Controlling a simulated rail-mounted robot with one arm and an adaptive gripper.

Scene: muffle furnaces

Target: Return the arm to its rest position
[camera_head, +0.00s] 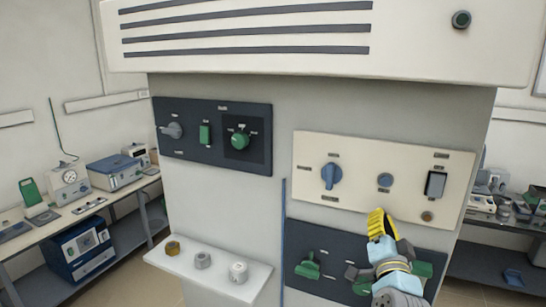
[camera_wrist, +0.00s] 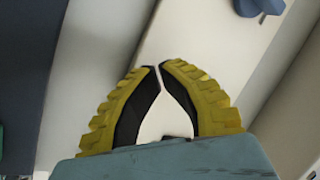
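My gripper (camera_head: 380,220) is in front of the cabinet's lower right panels in the head view. Its yellow fingers point up, near the lower edge of the cream panel (camera_head: 385,155). In the wrist view my gripper (camera_wrist: 159,67) has its two ridged fingertips nearly meeting, with only a thin slit between them. Nothing is held between them. The arm covers part of the lower dark panel (camera_head: 310,240) and its green controls. I cannot tell whether the gripper touches the cabinet.
The cream panel bears a blue knob (camera_head: 331,175), a round blue button (camera_head: 385,180) and a rocker switch (camera_head: 435,184). A dark panel (camera_head: 190,150) is at upper left. A white shelf (camera_head: 215,275) holds three small round parts. Benches with instruments stand on both sides.

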